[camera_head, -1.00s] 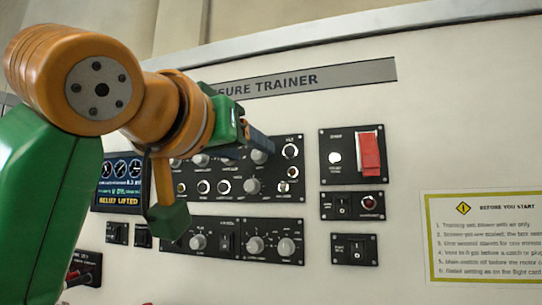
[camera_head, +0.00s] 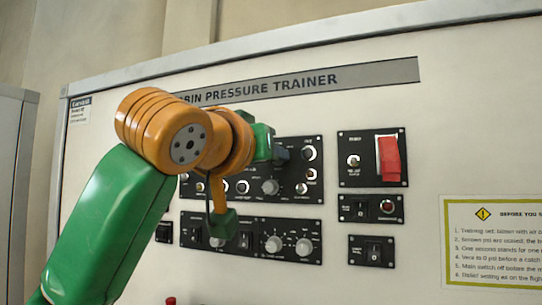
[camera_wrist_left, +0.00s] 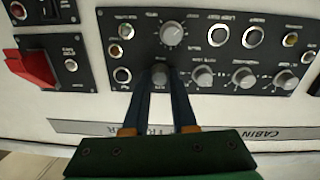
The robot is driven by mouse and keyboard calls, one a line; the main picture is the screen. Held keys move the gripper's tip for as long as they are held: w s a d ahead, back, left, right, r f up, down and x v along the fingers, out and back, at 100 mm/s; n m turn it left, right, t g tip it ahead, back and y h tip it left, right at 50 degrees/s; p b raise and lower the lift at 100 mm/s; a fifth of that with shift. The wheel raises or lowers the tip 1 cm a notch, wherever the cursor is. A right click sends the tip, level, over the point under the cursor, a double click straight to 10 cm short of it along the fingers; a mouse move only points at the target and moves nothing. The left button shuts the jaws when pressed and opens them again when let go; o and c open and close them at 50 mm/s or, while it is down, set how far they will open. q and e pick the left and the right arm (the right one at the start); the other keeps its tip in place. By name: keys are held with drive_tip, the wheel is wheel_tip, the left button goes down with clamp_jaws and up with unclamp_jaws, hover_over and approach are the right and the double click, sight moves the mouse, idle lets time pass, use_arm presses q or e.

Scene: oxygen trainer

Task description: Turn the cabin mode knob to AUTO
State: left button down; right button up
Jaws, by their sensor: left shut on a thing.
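My left gripper (camera_head: 283,154) reaches to the top row of knobs on the black upper panel (camera_head: 318,190). In the left wrist view, which shows the panel upside down, its two blue fingers (camera_wrist_left: 160,85) stand on either side of a grey knob (camera_wrist_left: 160,74) and are shut on it. In the head view the fingers hide this knob. Its label and pointer are too small to read, so I cannot tell its setting. My right gripper is not in view.
Other knobs stand close by, one at the panel's middle (camera_head: 270,187) and one beside the held knob (camera_wrist_left: 203,76). A red switch cover (camera_head: 390,157) is to the right. A lower panel (camera_head: 250,238) sits below. A yellow-edged notice (camera_head: 490,240) is at far right.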

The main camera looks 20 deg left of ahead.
use_arm(q)
drive_tip(key=n+b, duration=0.1)
drive_tip(key=n, duration=0.9)
drive_tip(key=n+b, duration=0.1)
drive_tip(key=n, duration=0.9)
drive_tip(key=shift+d+f+y, duration=0.15)
drive_tip(key=shift+y, duration=0.15)
drive_tip(key=shift+w+f, duration=0.1)
idle(0.4)
drive_tip(key=c, duration=0.7)
unclamp_jaws()
drive_tip(key=shift+s, duration=0.3)
